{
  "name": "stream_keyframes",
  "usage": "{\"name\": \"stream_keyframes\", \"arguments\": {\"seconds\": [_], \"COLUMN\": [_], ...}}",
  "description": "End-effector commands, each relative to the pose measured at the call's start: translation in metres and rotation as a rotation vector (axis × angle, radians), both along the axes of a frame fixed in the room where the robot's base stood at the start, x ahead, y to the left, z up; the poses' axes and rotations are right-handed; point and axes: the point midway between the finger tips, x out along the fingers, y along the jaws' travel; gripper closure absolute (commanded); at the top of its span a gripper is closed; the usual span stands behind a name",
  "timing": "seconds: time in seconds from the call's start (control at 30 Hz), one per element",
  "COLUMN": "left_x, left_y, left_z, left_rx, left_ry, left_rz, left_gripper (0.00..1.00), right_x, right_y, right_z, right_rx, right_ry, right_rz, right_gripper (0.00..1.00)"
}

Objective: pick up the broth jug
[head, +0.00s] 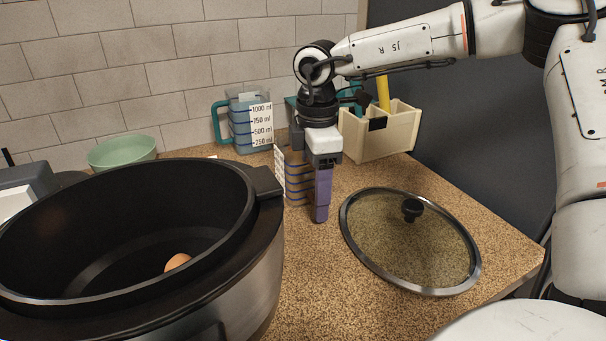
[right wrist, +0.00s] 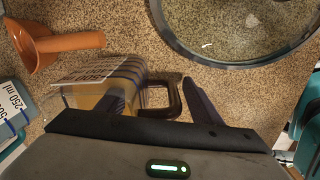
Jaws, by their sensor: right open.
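The broth jug (head: 297,180) is a clear measuring jug with blue lines and a white label, standing on the counter right of the big pot. My right gripper (head: 321,205) points down beside it and partly hides it in the head view. In the right wrist view the jug (right wrist: 90,97) holds yellow-brown broth and has a dark brown handle (right wrist: 174,98). The right gripper (right wrist: 160,102) is open, with its fingers on either side of the handle. I cannot tell whether they touch it. My left gripper is not in view.
A large black pot (head: 262,225) stands at left. A glass lid (head: 400,250) lies at right. A teal-handled jug (head: 248,125), a green bowl (head: 122,152) and a cream box (head: 385,140) stand at the back. An orange funnel-like utensil (right wrist: 60,45) lies near the broth jug.

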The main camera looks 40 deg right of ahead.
Motion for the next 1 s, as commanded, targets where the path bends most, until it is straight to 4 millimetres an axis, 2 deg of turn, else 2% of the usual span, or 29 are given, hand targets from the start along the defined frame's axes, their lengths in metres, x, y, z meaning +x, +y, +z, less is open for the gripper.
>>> {"name": "stream_keyframes", "arguments": {"seconds": [0.1,0.47,1.0], "left_x": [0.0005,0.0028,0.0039], "left_y": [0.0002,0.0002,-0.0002], "left_z": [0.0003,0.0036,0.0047], "left_rx": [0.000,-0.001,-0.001], "left_ry": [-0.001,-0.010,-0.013], "left_rz": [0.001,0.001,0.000], "left_gripper": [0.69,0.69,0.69], "right_x": [0.0000,0.0000,0.0012], "right_y": [0.0000,0.0000,0.0001], "right_z": [0.0002,0.0005,0.0065], "right_rx": [0.000,0.000,0.000], "right_ry": [0.000,0.000,-0.004], "right_rz": [0.000,0.000,0.000], "right_gripper": [0.40,1.00,1.00]}}
